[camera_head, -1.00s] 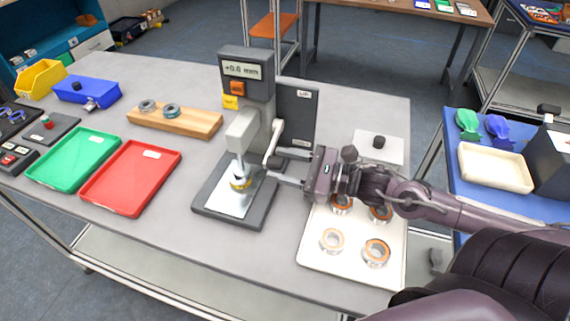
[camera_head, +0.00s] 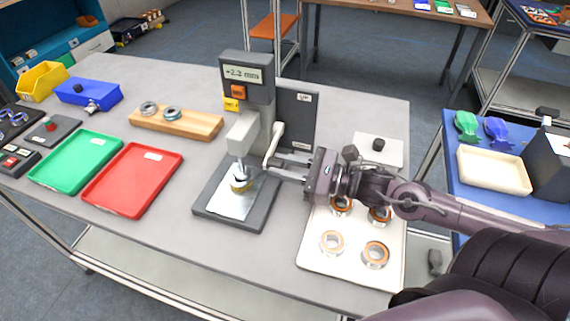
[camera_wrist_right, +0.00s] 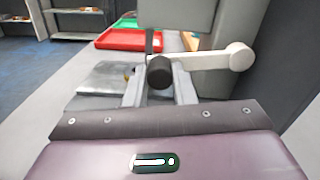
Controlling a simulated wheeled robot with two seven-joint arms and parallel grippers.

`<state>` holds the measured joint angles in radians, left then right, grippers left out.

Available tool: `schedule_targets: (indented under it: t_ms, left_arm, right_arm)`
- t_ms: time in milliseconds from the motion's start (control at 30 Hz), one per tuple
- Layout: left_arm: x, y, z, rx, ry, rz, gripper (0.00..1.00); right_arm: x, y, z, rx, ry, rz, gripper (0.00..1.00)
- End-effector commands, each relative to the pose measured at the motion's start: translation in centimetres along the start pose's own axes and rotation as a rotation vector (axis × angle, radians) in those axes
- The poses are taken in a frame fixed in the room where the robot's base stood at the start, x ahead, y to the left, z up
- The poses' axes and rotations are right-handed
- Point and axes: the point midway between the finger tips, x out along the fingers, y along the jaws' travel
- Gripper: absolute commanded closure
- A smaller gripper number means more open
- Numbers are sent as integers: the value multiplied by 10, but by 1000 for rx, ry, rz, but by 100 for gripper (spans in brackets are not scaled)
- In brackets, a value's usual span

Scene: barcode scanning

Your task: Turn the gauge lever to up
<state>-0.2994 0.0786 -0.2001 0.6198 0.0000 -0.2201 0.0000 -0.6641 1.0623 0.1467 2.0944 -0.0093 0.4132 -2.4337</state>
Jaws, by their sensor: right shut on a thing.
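The gauge (camera_head: 247,92) is a dark grey stand with a display reading about +2.2 mm. Its light grey lever (camera_head: 274,146) hangs from a pivot on the right side of the column, its free end low. My right gripper (camera_head: 275,165) comes in from the right and is shut on the lever's end. In the right wrist view the lever arm (camera_wrist_right: 205,58) runs left from its round pivot, and its dark knob (camera_wrist_right: 159,73) sits between my fingers. A ring (camera_head: 240,184) lies under the gauge spindle on the base plate. My left gripper is not in view.
A dark panel (camera_head: 297,117) stands behind the lever. A red tray (camera_head: 130,190), a green tray (camera_head: 72,172) and a wooden block (camera_head: 190,124) with two rings lie to the left.

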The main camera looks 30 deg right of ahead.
Motion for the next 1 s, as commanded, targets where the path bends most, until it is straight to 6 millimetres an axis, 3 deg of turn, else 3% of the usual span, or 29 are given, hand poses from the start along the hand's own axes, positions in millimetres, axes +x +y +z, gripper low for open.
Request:
schedule_targets:
  t_ms: [600, 1000]
  left_arm:
    - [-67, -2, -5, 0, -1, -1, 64]
    - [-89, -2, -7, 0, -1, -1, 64]
  right_arm:
    - [0, -13, 51, 495, 1, -2, 100]
    - [0, -25, 66, 733, 1, -1, 100]
